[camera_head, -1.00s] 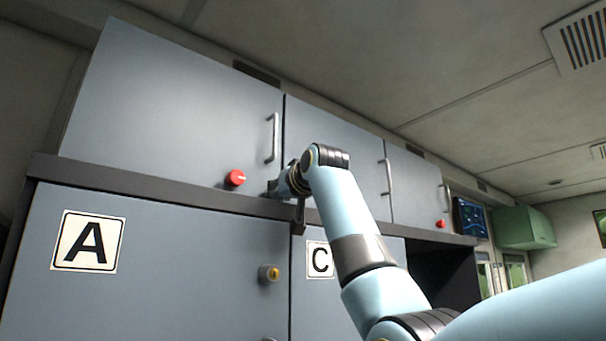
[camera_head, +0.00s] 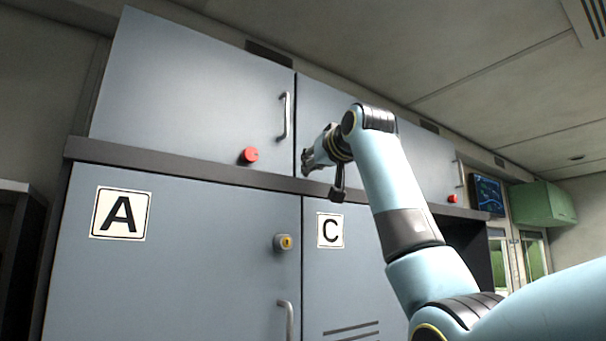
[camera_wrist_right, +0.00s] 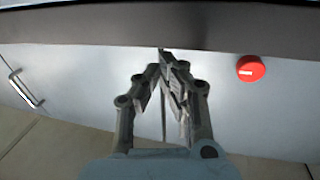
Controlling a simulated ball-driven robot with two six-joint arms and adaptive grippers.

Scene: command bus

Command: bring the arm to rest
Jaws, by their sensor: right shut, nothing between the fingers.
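My right arm reaches up from the lower right in the head view. Its gripper (camera_head: 308,162) is in front of the upper cabinets, just right of the red knob (camera_head: 249,155). The right wrist view shows the same gripper (camera_wrist_right: 168,62) with its fingers together and nothing between them. A red knob (camera_wrist_right: 251,68) lies to the right of the fingers there, apart from them. Whether the fingertips touch the dark ledge (camera_wrist_right: 90,27) cannot be told. My left gripper is not in either view.
The upper cabinet door (camera_head: 190,85) and the lower door marked A (camera_head: 121,213) are shut. A yellow lock (camera_head: 284,242) and a metal handle (camera_head: 286,318) project from the lower door. A dark ledge (camera_head: 200,172) runs between the rows. A green cabinet (camera_head: 541,203) hangs far right.

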